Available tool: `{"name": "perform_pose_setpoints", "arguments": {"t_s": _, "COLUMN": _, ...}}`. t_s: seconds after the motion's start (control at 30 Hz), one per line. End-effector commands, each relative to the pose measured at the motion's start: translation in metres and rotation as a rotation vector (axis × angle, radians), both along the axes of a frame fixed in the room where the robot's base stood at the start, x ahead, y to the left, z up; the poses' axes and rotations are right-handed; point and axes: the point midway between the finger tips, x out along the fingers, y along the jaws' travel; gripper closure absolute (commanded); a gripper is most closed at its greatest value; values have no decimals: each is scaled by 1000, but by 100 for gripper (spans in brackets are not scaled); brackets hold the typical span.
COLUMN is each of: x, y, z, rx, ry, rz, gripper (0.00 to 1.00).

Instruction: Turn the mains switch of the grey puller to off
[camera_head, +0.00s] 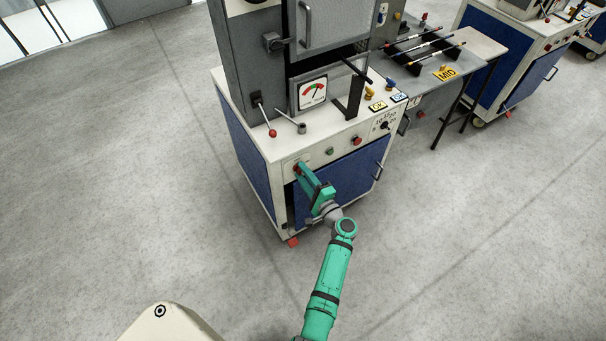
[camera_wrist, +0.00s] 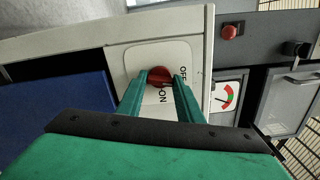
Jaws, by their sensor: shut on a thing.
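The grey puller (camera_head: 243,51) stands on a white cabinet with blue panels. Its mains switch is a red knob (camera_wrist: 159,76) on a pale plate, with OFF and ON lettering beside it in the wrist view. My green gripper (camera_wrist: 160,84) has one finger on each side of the knob and is shut on it. In the head view my gripper (camera_head: 298,169) reaches the left end of the cabinet's front panel. The fingers hide parts of the knob and lettering, so I cannot tell which word it points to.
A green button (camera_head: 330,151), a red button (camera_head: 356,140) and a dial (camera_head: 385,125) lie to the right on the front panel. A red-ended lever (camera_head: 272,132) and a gauge (camera_head: 313,93) are above. The floor around the cabinet's front is clear.

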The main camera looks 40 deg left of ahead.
Motion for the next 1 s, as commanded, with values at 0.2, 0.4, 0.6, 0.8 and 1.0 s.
{"name": "perform_pose_setpoints", "arguments": {"t_s": 0.2, "x": 0, "y": -1, "z": -1, "rx": -57, "ry": -134, "rz": -1, "gripper": 90}}
{"name": "perform_pose_setpoints", "arguments": {"t_s": 0.4, "x": 0, "y": -1, "z": -1, "rx": -90, "ry": -214, "rz": -1, "gripper": 90}}
{"name": "perform_pose_setpoints", "arguments": {"t_s": 0.6, "x": 0, "y": -1, "z": -1, "rx": -105, "ry": -251, "rz": -1, "gripper": 90}}
{"name": "perform_pose_setpoints", "arguments": {"t_s": 0.8, "x": 0, "y": -1, "z": -2, "rx": -110, "ry": -261, "rz": 0, "gripper": 90}}
{"name": "perform_pose_setpoints", "arguments": {"t_s": 1.0, "x": 0, "y": -1, "z": -2, "rx": -110, "ry": -261, "rz": 0, "gripper": 90}}
